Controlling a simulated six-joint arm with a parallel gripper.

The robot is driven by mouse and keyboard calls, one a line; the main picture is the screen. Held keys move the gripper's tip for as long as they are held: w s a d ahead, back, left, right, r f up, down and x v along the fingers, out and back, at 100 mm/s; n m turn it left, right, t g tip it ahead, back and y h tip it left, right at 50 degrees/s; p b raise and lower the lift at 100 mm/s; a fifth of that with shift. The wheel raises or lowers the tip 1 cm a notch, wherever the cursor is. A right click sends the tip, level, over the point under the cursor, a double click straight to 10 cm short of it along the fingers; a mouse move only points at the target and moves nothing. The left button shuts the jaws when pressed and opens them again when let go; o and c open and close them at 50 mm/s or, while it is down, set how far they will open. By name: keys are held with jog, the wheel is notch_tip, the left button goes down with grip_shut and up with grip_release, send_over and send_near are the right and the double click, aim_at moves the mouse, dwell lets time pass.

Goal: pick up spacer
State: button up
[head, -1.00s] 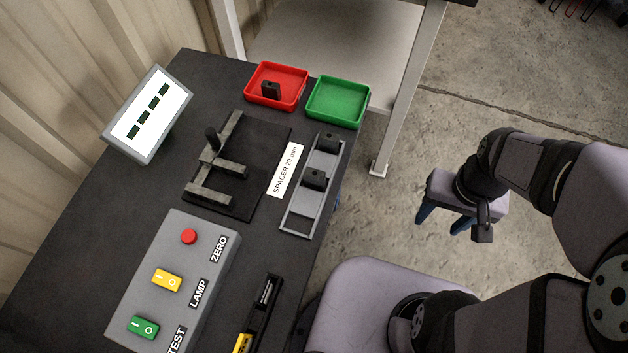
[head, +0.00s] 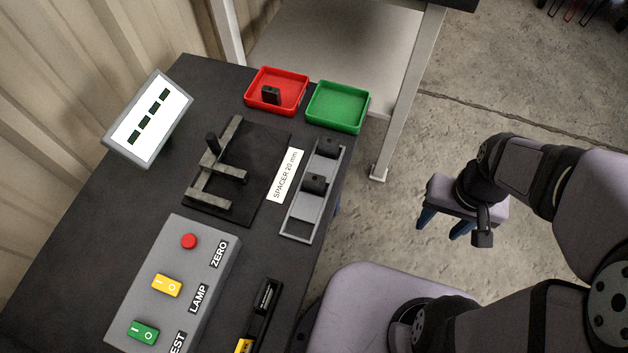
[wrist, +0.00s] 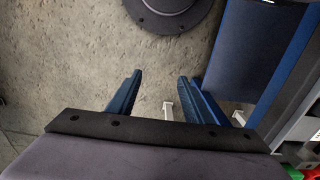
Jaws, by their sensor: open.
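A third dark block (head: 271,95) stands in the red tray (head: 290,108). A white label reading "SPACER 20 mm" (head: 285,177) lies left of the holder. My gripper (head: 440,226) is off the table to the right, over the floor, well apart from the spacers. In the wrist view its blue fingers (wrist: 157,97) are spread with nothing between them.
A green tray (head: 338,106) stands beside the red one. A dark fixture with grey bars (head: 221,165), a tilted display (head: 148,118) and a grey control box (head: 190,262) with switches occupy the table's left and front.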

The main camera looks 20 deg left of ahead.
aim_at(324, 183)
jog(key=shift+a, duration=0.15)
jog(key=shift+c, duration=0.2)
